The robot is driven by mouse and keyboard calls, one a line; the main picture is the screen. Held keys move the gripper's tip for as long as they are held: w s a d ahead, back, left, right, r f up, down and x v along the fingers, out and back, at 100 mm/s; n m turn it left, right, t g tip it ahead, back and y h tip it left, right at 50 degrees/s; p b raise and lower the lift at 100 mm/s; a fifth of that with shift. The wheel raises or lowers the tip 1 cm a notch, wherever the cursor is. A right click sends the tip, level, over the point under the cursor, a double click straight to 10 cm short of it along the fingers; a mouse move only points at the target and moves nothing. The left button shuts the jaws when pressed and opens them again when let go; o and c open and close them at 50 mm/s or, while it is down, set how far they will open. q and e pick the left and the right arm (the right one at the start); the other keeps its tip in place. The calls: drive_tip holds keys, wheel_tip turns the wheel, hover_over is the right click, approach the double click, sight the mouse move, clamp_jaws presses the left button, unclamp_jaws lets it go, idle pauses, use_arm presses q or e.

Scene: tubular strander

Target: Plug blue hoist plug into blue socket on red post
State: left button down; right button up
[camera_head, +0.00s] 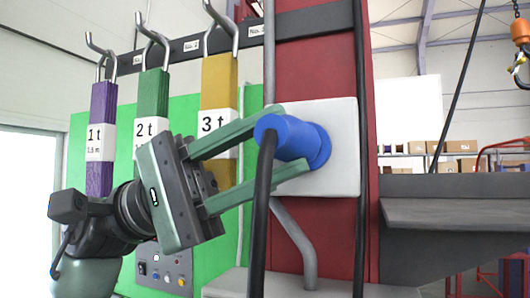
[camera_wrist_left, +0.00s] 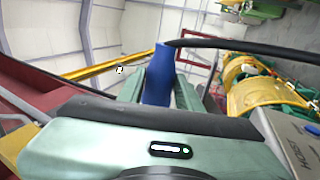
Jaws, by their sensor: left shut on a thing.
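My left gripper (camera_head: 297,140) is shut on the blue hoist plug (camera_head: 280,137), with one green finger above it and one below. A black cable (camera_head: 262,215) hangs from the plug's near end. The plug's far end meets the wider blue socket (camera_head: 322,147) on a white plate (camera_head: 345,180) on the red post (camera_head: 315,72). Plug and socket overlap in this view, so I cannot tell how deep the plug sits. In the left wrist view the plug (camera_wrist_left: 158,75) stands between the fingers, its cable running right. My right gripper is not in view.
Purple, green and yellow slings (camera_head: 219,85) hang from hooks on a dark rail behind my left arm. A grey ledge (camera_head: 455,212) juts out right of the post. An orange crane hook (camera_head: 520,45) hangs at the upper right.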

use_arm(q)
drive_tip(key=shift+b, duration=0.45)
idle(1.1)
drive_tip(key=shift+w+d, duration=0.1)
drive_tip(key=shift+w, duration=0.3)
idle(0.3)
drive_tip(key=shift+w+d, duration=0.1)
drive_tip(key=shift+w, duration=0.2)
drive_tip(key=shift+w+d+p, duration=0.1)
drive_tip(key=shift+w+p, duration=0.2)
drive_tip(key=c, duration=0.9)
unclamp_jaws()
